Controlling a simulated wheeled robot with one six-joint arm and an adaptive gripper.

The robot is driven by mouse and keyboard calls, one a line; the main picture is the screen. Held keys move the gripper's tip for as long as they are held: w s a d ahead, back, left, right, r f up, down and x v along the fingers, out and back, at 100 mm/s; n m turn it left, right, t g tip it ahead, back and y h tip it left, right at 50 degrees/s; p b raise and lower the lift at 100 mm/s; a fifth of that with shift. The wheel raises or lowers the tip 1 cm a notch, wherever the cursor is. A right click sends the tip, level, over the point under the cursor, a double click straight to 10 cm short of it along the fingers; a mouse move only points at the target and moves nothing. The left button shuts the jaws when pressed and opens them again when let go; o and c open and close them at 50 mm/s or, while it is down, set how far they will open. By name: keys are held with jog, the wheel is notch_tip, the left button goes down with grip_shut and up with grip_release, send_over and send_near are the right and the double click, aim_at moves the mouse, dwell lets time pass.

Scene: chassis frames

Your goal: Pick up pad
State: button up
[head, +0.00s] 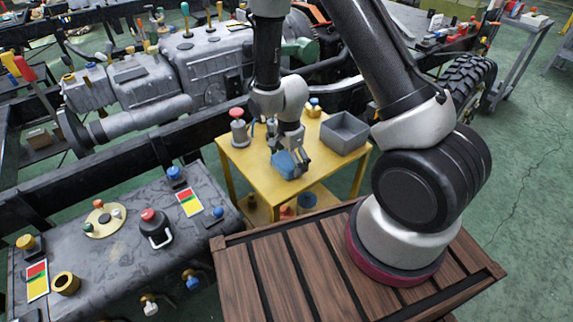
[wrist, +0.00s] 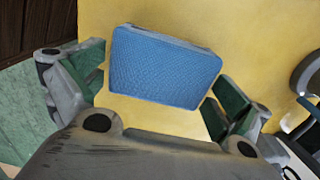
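The pad (head: 284,166) is a blue block on the yellow table, directly below my gripper (head: 291,156) in the head view. In the wrist view the blue textured pad (wrist: 165,66) sits between the two green-lined fingers of my gripper (wrist: 158,70), slightly tilted in the picture. The fingers are spread wide, one on each side of the pad. A narrow strip of yellow shows at the left finger; the right finger looks very close to the pad's edge, and I cannot tell if it touches. The pad's near side is partly hidden in the head view.
The yellow table (head: 246,168) also holds a grey open bin (head: 345,134) at right, a red-topped grey post (head: 239,130) at left and a small yellow-and-blue item (head: 313,107) behind. A dark workbench (head: 118,250) with several buttons stands at left.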

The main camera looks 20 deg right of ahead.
aim_at(289, 159)
jog(key=c, duration=0.8)
jog(key=shift+r, duration=0.1)
notch_tip(289, 159, up, 10)
jog(key=shift+f, duration=0.1)
